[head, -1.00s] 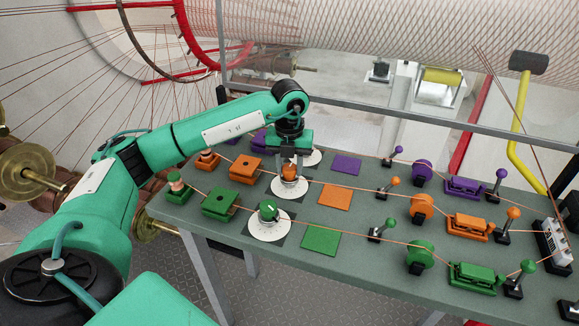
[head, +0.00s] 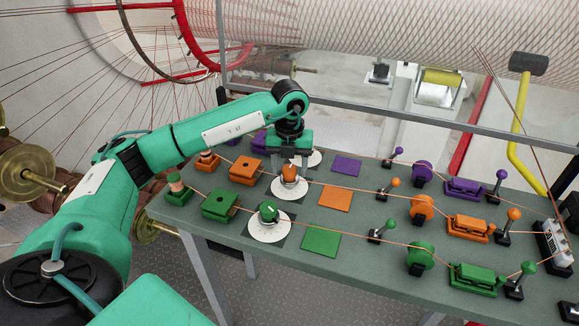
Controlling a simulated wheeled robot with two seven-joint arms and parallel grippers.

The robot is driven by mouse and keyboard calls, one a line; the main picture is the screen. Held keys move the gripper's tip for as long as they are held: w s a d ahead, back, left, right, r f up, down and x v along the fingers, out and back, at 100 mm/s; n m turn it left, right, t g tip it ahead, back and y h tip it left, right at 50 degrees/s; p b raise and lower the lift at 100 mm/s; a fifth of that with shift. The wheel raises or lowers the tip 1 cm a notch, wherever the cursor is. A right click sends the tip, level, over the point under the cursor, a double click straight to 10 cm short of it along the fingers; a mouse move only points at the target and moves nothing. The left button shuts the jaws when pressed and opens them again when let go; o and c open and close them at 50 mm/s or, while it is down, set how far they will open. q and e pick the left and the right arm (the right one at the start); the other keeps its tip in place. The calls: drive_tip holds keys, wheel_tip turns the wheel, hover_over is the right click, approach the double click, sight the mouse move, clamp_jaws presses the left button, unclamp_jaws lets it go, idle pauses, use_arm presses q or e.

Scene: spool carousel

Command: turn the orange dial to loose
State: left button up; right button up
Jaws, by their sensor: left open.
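The orange dial (head: 289,178) stands on a white round plate (head: 290,192) in the middle row of the table. A light mark shows on top of its knob, but I cannot read its setting. My left gripper (head: 290,163) is open and points down right over the dial, its fingers to either side of the knob's top. I cannot tell whether they touch it. The gripper's body covers part of the purple row's white plate behind. My right gripper is not in view.
A green dial (head: 268,212) stands in front, with a green pad (head: 321,241) beside it. An orange block (head: 244,171) is to the left and an orange pad (head: 336,197) to the right. Thin wires run along the rows. Small levers (head: 393,184) stand further right.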

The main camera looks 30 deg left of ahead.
sight(289, 168)
use_arm(q)
drive_tip(key=shift+r, duration=0.45)
wheel_tip(289, 168, up, 13)
drive_tip(key=b, duration=0.1)
drive_tip(key=shift+f, duration=0.15)
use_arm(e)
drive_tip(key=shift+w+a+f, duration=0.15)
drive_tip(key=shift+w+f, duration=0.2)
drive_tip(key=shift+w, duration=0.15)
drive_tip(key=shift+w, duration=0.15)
